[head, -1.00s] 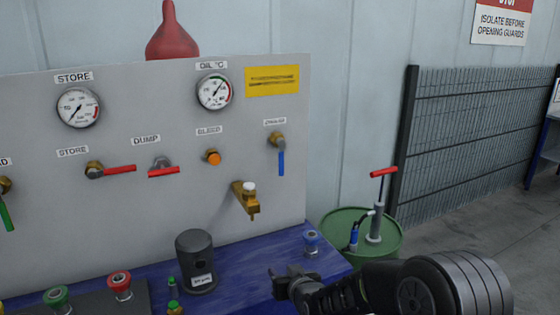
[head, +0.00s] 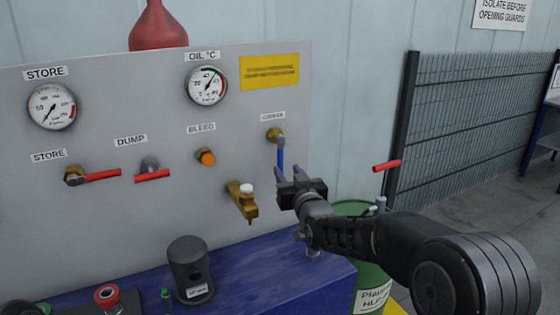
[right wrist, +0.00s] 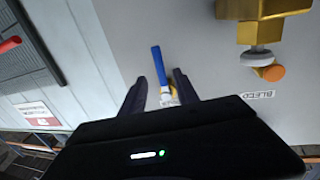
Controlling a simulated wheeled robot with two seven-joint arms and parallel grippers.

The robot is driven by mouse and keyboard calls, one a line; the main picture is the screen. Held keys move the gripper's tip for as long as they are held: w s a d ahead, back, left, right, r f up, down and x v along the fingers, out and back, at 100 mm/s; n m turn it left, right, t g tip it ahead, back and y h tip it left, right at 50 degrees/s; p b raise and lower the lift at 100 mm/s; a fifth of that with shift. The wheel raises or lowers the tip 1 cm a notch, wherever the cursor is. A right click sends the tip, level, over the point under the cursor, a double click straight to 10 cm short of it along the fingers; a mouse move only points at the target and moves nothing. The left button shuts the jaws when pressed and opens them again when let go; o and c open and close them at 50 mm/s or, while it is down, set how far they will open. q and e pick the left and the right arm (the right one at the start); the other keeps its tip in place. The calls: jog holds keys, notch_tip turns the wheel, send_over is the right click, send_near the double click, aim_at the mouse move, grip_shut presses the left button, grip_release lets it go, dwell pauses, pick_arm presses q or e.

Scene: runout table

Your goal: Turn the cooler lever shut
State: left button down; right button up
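The cooler lever (head: 281,157) is a blue handle on a brass valve at the right of the grey panel. It hangs straight down below its label. My right gripper (head: 288,173) is open in front of the panel at the lever's lower part. In the right wrist view the blue lever (right wrist: 157,62) shows between the two spread fingers (right wrist: 159,76), with its brass and white fitting lower in that picture. Whether a finger touches the lever cannot be told. The fingers cover the lever's lower end in the head view. My left gripper is not in view.
A brass tap (head: 243,199) and the orange bleed knob (head: 207,157) are left of my gripper. Red store (head: 102,175) and dump (head: 152,177) levers are farther left. A dark canister (head: 188,262) stands on the blue bench (head: 255,275). A green drum (head: 369,278) is behind my right forearm.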

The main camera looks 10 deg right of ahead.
aim_at(281, 162)
jog(key=w+p, duration=0.1)
jog(key=w, duration=0.2)
jog(key=w+p, duration=0.1)
jog(key=w, duration=0.2)
jog(key=shift+w+a+r, duration=0.1)
jog(key=shift+w+a, duration=0.1)
jog(key=shift+w+p, duration=0.3)
jog(key=shift+w, duration=0.3)
jog(key=shift+c, duration=0.6)
grip_shut()
